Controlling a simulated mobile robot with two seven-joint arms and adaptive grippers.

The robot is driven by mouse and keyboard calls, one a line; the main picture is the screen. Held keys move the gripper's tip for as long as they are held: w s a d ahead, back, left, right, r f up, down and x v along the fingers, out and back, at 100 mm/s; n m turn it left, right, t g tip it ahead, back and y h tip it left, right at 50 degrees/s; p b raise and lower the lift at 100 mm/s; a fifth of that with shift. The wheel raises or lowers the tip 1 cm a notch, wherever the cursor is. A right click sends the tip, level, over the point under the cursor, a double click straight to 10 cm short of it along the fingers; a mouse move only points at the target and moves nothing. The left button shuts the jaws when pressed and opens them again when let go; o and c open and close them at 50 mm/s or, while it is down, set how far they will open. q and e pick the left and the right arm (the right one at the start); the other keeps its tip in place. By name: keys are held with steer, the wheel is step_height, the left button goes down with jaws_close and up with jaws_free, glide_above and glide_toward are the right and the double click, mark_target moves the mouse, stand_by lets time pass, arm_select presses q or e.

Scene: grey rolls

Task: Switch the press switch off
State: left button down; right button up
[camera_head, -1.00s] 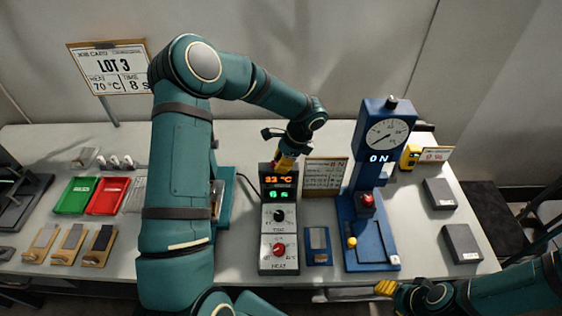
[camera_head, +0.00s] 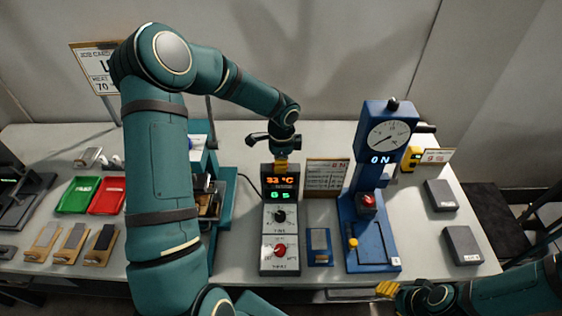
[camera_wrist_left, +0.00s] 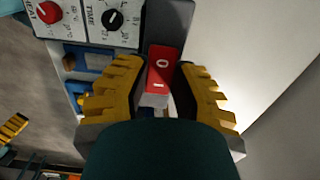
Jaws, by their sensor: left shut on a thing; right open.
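The blue press (camera_head: 361,235) stands right of centre in the head view, and its lit display reads ON. A red rocker switch (camera_wrist_left: 163,66) marked O and I shows in the left wrist view, beside the dark end of the control box (camera_wrist_left: 95,22). My left gripper (camera_head: 281,166) is at the far end of this box, behind its lit display. Its yellow fingers (camera_wrist_left: 158,85) lie on both sides of the rocker and are shut on it. My right gripper (camera_head: 388,289) is open and empty at the front edge.
A small blue tray (camera_head: 320,259) lies between the box and the press. A sign (camera_head: 325,175) stands behind it. A teal device (camera_head: 223,215) is partly hidden by my left arm. Grey blocks (camera_head: 461,240) lie at the right.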

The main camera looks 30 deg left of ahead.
arm_select(q)
steer(key=shift+f, duration=0.1)
steer(key=c, duration=0.7)
jaws_free()
steer(key=shift+c, duration=0.2)
step_height(320, 180, up, 12)
steer(key=shift+d, duration=0.15)
